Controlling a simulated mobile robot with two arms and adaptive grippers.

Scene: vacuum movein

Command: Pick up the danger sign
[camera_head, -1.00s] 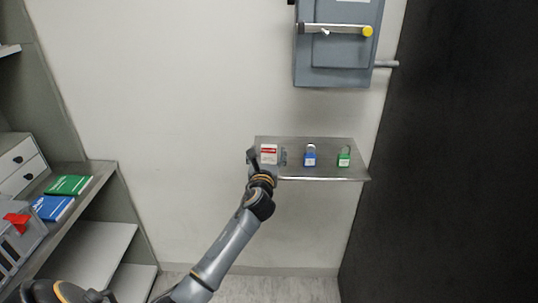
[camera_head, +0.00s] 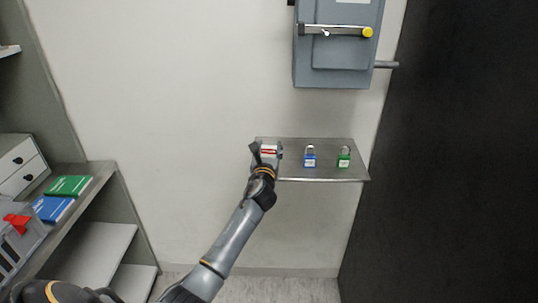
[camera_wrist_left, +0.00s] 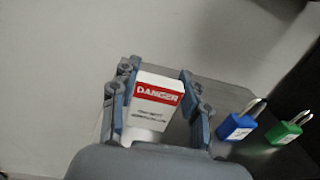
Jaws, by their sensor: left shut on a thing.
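The danger sign (camera_wrist_left: 155,103) is a white tag with a red "DANGER" band. In the left wrist view it sits between the two fingers of my left gripper (camera_wrist_left: 157,95), which is shut on it. In the head view the danger sign (camera_head: 269,150) shows at the left end of the metal shelf, with my left gripper (camera_head: 267,150) around it. The gripper hides its lower part. I cannot tell whether the sign still touches the shelf. My right gripper is not in view.
The metal wall shelf (camera_head: 330,174) also holds a blue padlock (camera_head: 310,160) and a green padlock (camera_head: 344,160) to the right of the sign. A grey electrical box (camera_head: 340,70) hangs above. A shelving unit with a green book (camera_head: 69,185) and a blue book (camera_head: 52,207) stands at left.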

